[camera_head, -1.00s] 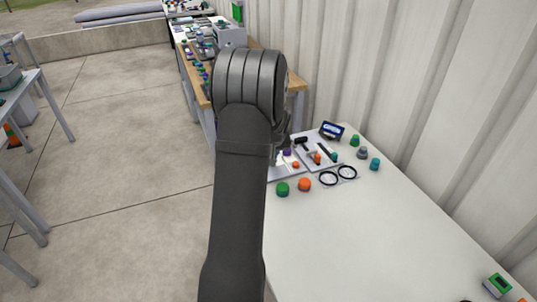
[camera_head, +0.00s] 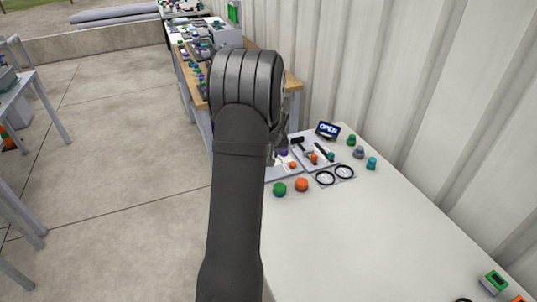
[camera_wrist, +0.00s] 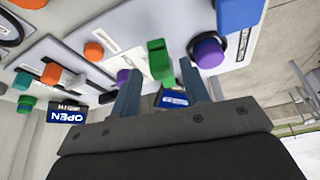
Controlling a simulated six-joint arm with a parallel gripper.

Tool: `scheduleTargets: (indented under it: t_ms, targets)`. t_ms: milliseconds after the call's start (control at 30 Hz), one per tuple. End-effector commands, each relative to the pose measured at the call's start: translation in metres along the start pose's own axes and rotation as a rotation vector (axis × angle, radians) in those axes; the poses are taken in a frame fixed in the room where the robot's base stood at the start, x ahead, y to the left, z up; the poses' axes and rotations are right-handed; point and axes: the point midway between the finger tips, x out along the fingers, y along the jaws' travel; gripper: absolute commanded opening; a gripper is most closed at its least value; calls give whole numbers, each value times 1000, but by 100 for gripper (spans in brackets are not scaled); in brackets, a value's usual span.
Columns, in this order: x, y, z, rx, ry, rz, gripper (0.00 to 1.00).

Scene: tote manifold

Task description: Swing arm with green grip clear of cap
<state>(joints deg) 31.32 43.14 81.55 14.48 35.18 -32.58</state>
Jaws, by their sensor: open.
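In the wrist view a green grip (camera_wrist: 160,59) stands out from a pale panel (camera_wrist: 140,29). My gripper (camera_wrist: 160,68) is open, with one finger on either side of the grip in the picture. I cannot tell whether the fingers touch it or how deep it sits between them. A round purple knob or cap (camera_wrist: 207,52) is just right of the right finger. Another purple piece (camera_wrist: 123,76) shows beside the left finger. I cannot tell which is the task's cap. In the head view my arm hides the gripper and the green grip.
A blue block (camera_wrist: 238,13) is at the top right of the wrist view. Orange knobs (camera_wrist: 93,50), a blue OPEN sign (camera_head: 328,130) and black rings (camera_head: 344,172) are nearby. Green (camera_head: 280,189) and orange (camera_head: 301,184) knobs stand on the white table (camera_head: 350,245), whose near part is mostly clear.

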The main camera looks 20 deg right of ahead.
Motion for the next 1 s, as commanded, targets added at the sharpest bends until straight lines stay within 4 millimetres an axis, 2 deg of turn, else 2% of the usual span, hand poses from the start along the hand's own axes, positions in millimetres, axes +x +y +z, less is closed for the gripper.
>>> scheduleTargets:
  t_ms: [167, 700, 900, 1000]
  targets:
    - [-16, 0, -1, 0, 3, 1, 42]
    - [-130, 0, -1, -1, 4, 2, 42]
    - [-161, 0, 0, 0, 3, 1, 42]
    - [-169, 0, 0, 0, 2, 1, 42]
